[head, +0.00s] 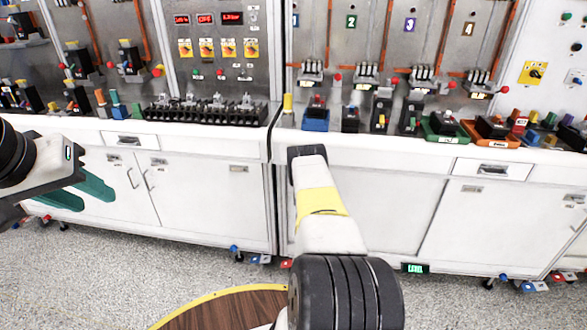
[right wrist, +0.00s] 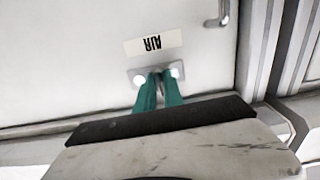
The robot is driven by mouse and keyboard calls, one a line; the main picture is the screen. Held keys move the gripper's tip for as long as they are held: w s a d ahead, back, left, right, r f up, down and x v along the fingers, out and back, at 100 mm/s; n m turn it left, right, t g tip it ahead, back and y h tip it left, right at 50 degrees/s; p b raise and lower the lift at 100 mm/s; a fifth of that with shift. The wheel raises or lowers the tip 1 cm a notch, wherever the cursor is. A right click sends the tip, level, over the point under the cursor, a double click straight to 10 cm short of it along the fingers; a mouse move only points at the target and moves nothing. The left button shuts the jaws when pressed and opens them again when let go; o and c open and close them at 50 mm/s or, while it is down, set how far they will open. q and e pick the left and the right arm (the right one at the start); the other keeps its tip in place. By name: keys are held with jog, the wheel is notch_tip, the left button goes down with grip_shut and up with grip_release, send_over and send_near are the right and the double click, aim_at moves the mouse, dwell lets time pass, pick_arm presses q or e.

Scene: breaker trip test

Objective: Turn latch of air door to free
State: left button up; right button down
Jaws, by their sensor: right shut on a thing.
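The air door (right wrist: 70,75) is a white panel in the right wrist view, its "AIR" label (right wrist: 153,43) upside down. Just below the label is the latch (right wrist: 134,73), a small plate with a bright round spot at each end. My right gripper (right wrist: 159,78) has its two teal fingers at the middle of this plate, shut on the latch's small knob, which they mostly hide. In the head view my right arm reaches to the cabinet front and hides its gripper and the latch. My left gripper (head: 82,196) is open and empty, before the left cabinet.
A white bench (head: 190,140) with cabinet doors and drawers runs across the head view. Breakers and switches stand on its top, below grey panels (head: 340,40). A door handle (right wrist: 222,12) is near the latch. Speckled floor (head: 120,280) lies open in front.

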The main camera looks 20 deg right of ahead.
jog(key=shift+f, duration=0.1)
dwell(0.5)
jog(key=c, duration=1.5)
grip_release()
jog(key=shift+o, duration=0.2)
jog(key=v, duration=0.8)
jog(key=shift+d, duration=0.1)
